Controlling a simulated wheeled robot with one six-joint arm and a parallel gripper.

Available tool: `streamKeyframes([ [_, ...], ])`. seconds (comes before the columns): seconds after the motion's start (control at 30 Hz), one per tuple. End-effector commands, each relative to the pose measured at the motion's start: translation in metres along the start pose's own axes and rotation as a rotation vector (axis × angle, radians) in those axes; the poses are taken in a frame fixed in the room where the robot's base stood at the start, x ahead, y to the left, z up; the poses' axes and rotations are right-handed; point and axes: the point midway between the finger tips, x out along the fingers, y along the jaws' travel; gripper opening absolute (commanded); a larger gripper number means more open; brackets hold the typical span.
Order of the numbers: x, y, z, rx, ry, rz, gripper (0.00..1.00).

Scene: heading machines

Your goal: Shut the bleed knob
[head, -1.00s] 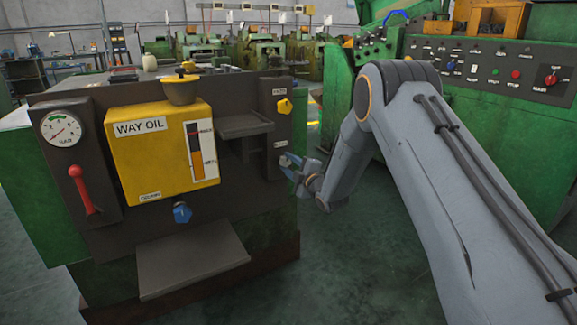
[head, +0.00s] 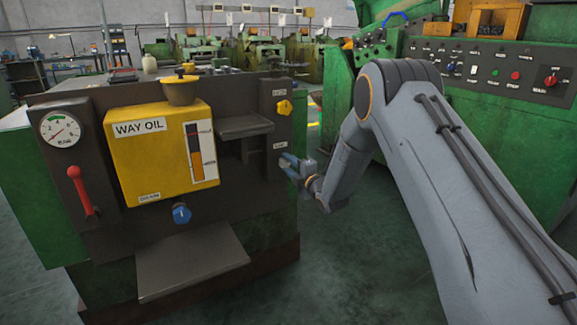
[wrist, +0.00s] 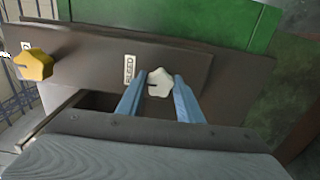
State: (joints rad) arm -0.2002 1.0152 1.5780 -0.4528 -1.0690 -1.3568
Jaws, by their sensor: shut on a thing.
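The bleed knob (wrist: 159,83) is pale, nearly white, and lobed. In the wrist view it sits beside a small label reading BLEED on the dark panel. My gripper (wrist: 160,86) has a blue finger on each side of the knob and is shut on it. In the head view my gripper (head: 287,163) reaches the right edge of the dark panel, just below the BLEED label (head: 280,145). There the knob is hidden by the fingers.
A yellow knob (head: 285,107) is above on the same panel strip. The yellow WAY OIL tank (head: 150,165), blue drain knob (head: 182,213), red lever (head: 80,190) and gauge (head: 60,129) are to the left. A dark shelf (head: 244,127) juts out nearby. A green machine (head: 490,130) stands at right.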

Motion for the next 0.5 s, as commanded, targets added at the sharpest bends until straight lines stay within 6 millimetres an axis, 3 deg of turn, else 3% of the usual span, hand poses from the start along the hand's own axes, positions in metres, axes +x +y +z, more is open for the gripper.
streamKeyframes([
  [0.1, -0.0005, -0.0018, -0.0015, 0.0, 0.003, -0.003, 0.1],
  [0.13, -0.0005, -0.0018, -0.0015, 0.0, 0.003, -0.003, 0.35],
  [0.23, -0.0004, -0.0016, -0.0012, 0.0, 0.002, -0.003, 0.51],
  [0.5, -0.0004, -0.0006, -0.0005, 0.001, 0.001, -0.001, 0.52],
])
